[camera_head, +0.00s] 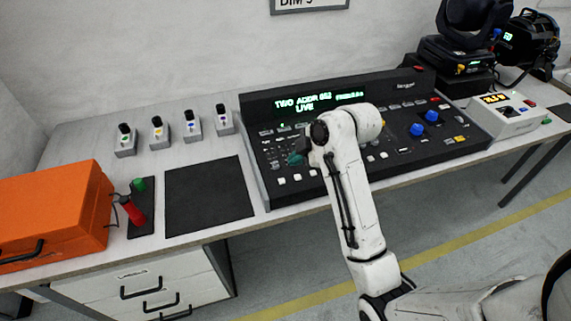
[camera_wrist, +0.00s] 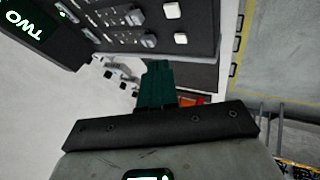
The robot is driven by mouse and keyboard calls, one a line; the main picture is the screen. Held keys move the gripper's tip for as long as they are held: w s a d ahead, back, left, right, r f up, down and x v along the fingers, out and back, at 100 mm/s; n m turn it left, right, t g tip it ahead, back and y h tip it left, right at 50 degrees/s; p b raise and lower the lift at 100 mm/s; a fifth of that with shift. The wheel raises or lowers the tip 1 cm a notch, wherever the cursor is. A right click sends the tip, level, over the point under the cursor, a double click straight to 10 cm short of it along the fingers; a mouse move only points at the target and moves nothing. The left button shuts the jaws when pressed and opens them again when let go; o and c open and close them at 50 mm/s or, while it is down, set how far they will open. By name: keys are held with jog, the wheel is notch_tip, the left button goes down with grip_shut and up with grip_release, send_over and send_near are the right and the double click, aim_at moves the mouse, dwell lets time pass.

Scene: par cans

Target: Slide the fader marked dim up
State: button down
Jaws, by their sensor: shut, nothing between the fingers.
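The black lighting console (camera_head: 258,173) stands on the bench, its display reading "TWO ADDR" and "LIVE". Small caps, white buttons and two blue knobs (camera_head: 424,123) are on its face. The labels are too small to read, so I cannot tell which control is the dim fader. My gripper (camera_head: 296,159) is at the left part of the console, its green fingers shut and empty. In the wrist view, the fingers (camera_wrist: 157,85) are together beside the console edge, near grey caps (camera_wrist: 148,41) and white buttons (camera_wrist: 180,39). Contact cannot be told. My arm hides the console's middle.
A white box (camera_head: 508,116) and a black moving-head light (camera_head: 458,50) stand at the right.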

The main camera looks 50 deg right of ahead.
jog(key=x, duration=0.7)
jog(key=shift+w+f, duration=0.15)
jog(key=shift+f, duration=0.15)
jog(key=b, duration=0.2)
send_near(267, 151)
jog(key=x, duration=0.5)
jog(key=shift+w+f, duration=0.1)
jog(key=shift+f, duration=0.05)
